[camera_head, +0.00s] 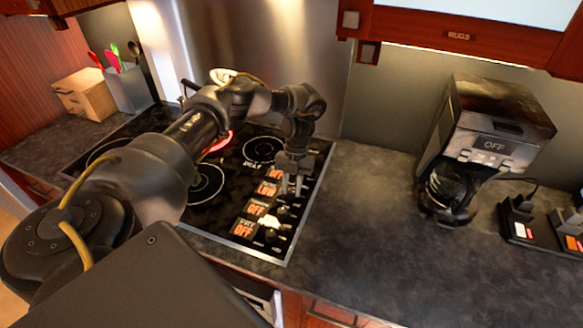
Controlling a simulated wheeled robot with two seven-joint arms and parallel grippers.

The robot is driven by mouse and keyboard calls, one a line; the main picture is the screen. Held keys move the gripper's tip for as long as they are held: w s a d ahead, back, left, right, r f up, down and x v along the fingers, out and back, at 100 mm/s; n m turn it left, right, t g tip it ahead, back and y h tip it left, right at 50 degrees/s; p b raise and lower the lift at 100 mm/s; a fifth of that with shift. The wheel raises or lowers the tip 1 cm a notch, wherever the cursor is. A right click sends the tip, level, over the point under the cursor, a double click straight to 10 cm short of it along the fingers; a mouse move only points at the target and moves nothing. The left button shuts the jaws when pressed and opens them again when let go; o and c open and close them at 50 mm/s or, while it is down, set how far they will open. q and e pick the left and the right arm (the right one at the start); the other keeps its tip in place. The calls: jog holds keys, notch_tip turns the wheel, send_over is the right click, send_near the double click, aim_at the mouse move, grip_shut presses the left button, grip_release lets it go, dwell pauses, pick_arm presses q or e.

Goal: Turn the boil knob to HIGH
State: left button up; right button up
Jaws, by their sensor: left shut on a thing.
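The black cooktop (207,186) has a column of knobs along its right side, each beside a small display with orange letters. One display (267,188) reads LOW and the others read OFF. The small names above the readings are too blurred to tell which is boil. My left gripper (291,190) points down over the knob column and is shut on a knob beside the LOW display. Its fingers mostly hide that knob. Other knobs (269,235) show nearer to me. My right gripper is out of view.
One burner (218,142) glows red, partly behind my left arm. A coffee maker (487,135) stands on the dark counter (375,235) to the right. A utensil holder (129,89) and a wooden box (84,94) stand at the back left. A cabinet (470,38) hangs above.

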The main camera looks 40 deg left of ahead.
pick_arm(q)
jog(key=m+y, duration=0.1)
jog(key=m, duration=0.2)
jog(key=m+y, duration=0.1)
jog(key=m, duration=0.2)
jog(key=shift+d+r+y, duration=0.1)
jog(key=shift+d+y, duration=0.1)
jog(key=shift+y, duration=0.1)
jog(key=m+y, duration=0.1)
jog(key=m, duration=0.5)
jog(key=shift+d+t+y, duration=0.15)
jog(key=shift+t+y, duration=0.15)
jog(key=shift+y, duration=0.1)
jog(key=m+t+y, duration=0.1)
jog(key=m, duration=0.4)
jog(key=shift+s+d, duration=0.1)
jog(key=shift+s, duration=0.05)
jog(key=m+t, duration=0.1)
jog(key=m, duration=0.1)
jog(key=m+t+y+b, duration=0.1)
jog(key=m, duration=0.2)
jog(key=shift+s, duration=0.15)
jog(key=shift+m, duration=0.3)
jog(key=o, duration=1)
jog(key=shift+d, duration=0.1)
